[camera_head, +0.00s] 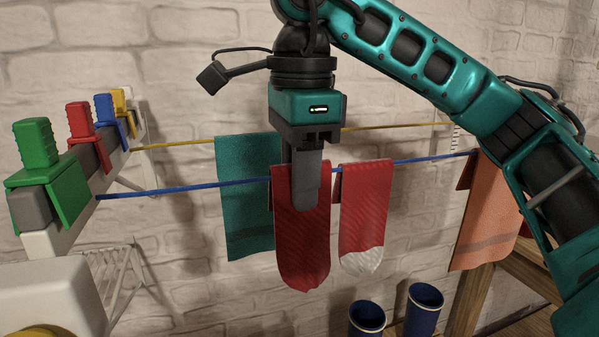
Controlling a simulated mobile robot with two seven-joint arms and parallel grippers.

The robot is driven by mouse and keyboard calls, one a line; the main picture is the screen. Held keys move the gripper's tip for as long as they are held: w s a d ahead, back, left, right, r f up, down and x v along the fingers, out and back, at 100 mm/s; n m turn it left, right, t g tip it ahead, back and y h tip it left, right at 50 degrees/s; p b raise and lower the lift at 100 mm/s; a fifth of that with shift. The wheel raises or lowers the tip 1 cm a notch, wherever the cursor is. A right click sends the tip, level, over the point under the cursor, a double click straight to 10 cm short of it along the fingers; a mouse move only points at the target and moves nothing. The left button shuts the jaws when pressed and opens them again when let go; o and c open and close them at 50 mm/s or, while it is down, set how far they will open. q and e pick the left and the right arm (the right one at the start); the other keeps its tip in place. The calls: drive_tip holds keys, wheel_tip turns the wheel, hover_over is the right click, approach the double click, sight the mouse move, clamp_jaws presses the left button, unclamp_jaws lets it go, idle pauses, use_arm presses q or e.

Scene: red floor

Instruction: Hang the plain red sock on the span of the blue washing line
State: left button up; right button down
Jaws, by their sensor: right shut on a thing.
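The plain red sock (301,255) hangs upright with its rounded toe down, in the middle of the view. My right gripper (306,195) points down and is shut on its upper part. The sock covers a stretch of the blue washing line (185,189). A dark red edge shows behind its left side, so it appears folded over the line, but the contact is hidden. A red sock with a white toe (364,205) hangs over the same line just to the right. My left gripper is not in view.
A teal towel (246,170) hangs on the yellow line (385,127) behind. An orange towel (487,215) hangs at right, near my right arm. Green (40,165), red (85,125), blue and yellow pegs sit on the rail at left. Two blue cups (424,311) stand below.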

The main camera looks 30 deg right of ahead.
drive_tip(key=shift+f, duration=0.15)
drive_tip(key=c, duration=0.8)
unclamp_jaws()
